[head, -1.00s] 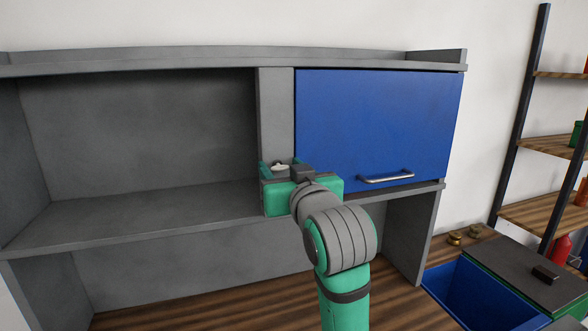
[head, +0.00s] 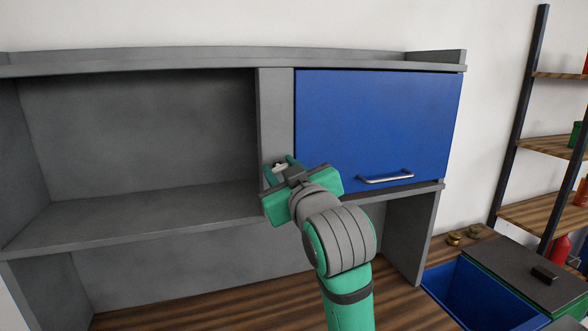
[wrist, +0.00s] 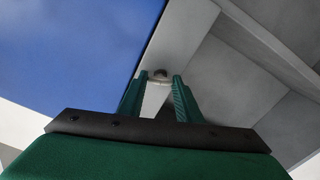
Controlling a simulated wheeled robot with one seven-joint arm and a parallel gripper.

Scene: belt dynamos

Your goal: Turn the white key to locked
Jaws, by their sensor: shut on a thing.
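The white key (head: 281,166) sits on the front of the grey upright post (head: 276,110) beside the blue door. It also shows in the wrist view (wrist: 156,94), between the two green fingers, with a round metal lock (wrist: 160,74) at its far end. My gripper (head: 282,168) is shut on the key at the post; in the wrist view its fingers (wrist: 157,95) stand on either side of it. The gripper is rolled at a tilt in the head view. The gripper body hides part of the key there, and I cannot read any lock marking.
The blue door (head: 378,125) with its metal handle (head: 386,177) is shut, right of the post. An open grey shelf bay (head: 140,130) lies to the left, empty. A blue bin (head: 480,295) and a shelf rack (head: 540,145) stand at the right.

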